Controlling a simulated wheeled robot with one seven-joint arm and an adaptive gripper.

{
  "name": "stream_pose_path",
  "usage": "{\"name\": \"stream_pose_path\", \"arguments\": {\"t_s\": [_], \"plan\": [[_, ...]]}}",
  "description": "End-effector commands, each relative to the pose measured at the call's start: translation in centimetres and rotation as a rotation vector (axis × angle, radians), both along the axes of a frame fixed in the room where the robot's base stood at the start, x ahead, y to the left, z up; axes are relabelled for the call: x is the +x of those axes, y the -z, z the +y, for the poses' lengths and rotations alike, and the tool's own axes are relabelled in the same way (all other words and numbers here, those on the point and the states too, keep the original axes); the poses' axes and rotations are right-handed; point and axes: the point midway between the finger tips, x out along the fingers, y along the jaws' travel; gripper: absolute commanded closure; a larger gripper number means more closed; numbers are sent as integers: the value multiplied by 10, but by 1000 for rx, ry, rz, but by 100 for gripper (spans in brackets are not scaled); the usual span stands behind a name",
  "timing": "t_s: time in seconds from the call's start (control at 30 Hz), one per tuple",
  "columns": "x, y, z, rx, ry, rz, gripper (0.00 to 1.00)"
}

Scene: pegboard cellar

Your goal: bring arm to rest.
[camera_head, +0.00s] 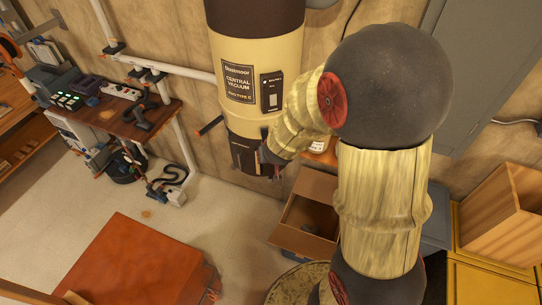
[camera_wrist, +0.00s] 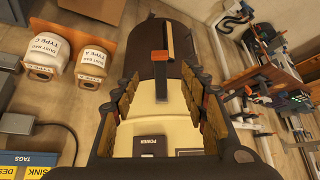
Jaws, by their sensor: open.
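My gripper (camera_head: 272,168) is at the end of my bent arm, in front of the lower part of a cream central vacuum (camera_head: 240,75) on the wall. In the wrist view my gripper (camera_wrist: 160,78) is open, with its two padded fingers spread at left and right and nothing held between them. The cream vacuum body (camera_wrist: 150,137) shows beyond and between the fingers, with a POWER label near the bottom. I cannot tell whether the gripper touches it. My elbow hides part of the wall in the head view.
An open cardboard box (camera_head: 307,215) stands on the floor below my gripper. A workbench (camera_head: 120,120) with tools is at left, and a red-brown surface (camera_head: 130,265) lies in front. Yellow cabinets (camera_head: 490,275) and a wooden crate (camera_head: 500,225) stand at right.

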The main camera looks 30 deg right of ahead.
Motion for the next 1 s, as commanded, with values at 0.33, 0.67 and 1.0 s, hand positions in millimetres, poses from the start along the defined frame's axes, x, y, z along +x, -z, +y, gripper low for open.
{"name": "stream_pose_path", "arguments": {"t_s": [0.33, 0.67, 1.0], "plan": [[-1, -2, 0, 1, 1, 0, 56], [-1, -1, 1, 12, 14, -3, 56], [-50, 16, 73, 282, -31, 175, 56]]}}
